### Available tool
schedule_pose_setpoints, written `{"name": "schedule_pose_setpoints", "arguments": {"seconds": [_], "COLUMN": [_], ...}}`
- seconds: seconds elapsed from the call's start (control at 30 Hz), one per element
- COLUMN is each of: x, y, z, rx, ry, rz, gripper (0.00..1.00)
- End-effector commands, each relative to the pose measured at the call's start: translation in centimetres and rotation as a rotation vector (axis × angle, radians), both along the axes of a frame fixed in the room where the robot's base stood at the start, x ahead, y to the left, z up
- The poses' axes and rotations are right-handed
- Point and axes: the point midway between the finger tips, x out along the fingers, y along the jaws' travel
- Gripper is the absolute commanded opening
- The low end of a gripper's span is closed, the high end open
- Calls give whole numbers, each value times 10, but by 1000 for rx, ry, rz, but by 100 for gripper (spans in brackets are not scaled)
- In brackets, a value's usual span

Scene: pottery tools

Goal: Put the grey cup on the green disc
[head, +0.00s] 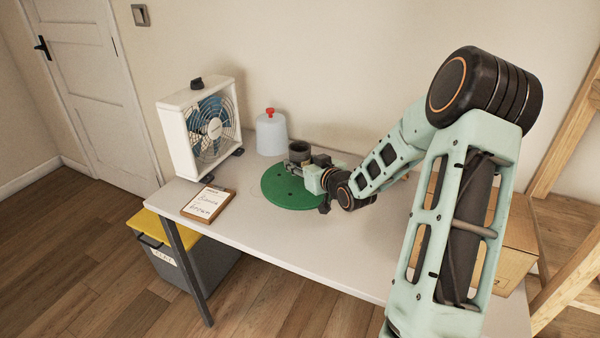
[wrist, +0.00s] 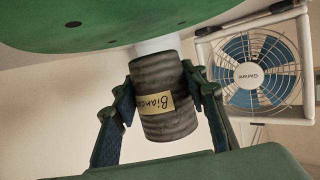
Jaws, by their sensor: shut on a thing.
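The grey cup (head: 299,150) is between the fingers of my gripper (head: 298,162), over the back part of the green disc in the head view. In the wrist view the dark grey ribbed cup (wrist: 165,122) carries a yellow label reading "Bianca", and a finger presses on each side. The green disc (head: 283,198) lies flat on the table and has small dark holes. My gripper and wrist hide part of the disc in the head view.
A white bottle with a red top (head: 271,135) stands close behind the disc. A white fan (head: 200,128) and a clipboard with writing (head: 208,204) are at the left. A cardboard box (head: 505,235) is at the right. The table front (head: 300,235) is clear.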

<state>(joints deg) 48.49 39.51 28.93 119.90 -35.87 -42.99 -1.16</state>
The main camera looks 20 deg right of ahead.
Motion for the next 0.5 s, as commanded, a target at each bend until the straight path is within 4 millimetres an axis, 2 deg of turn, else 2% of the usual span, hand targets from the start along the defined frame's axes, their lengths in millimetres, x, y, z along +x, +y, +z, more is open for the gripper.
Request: {"name": "schedule_pose_setpoints", "arguments": {"seconds": [0.1,0.2,0.5], "x": [1,1,1], "y": [0,0,0], "z": [-20,-31,-32], "rx": [4,2,0], "ry": [2,0,-2], "rz": [0,-1,0], "gripper": [10,10,10]}}
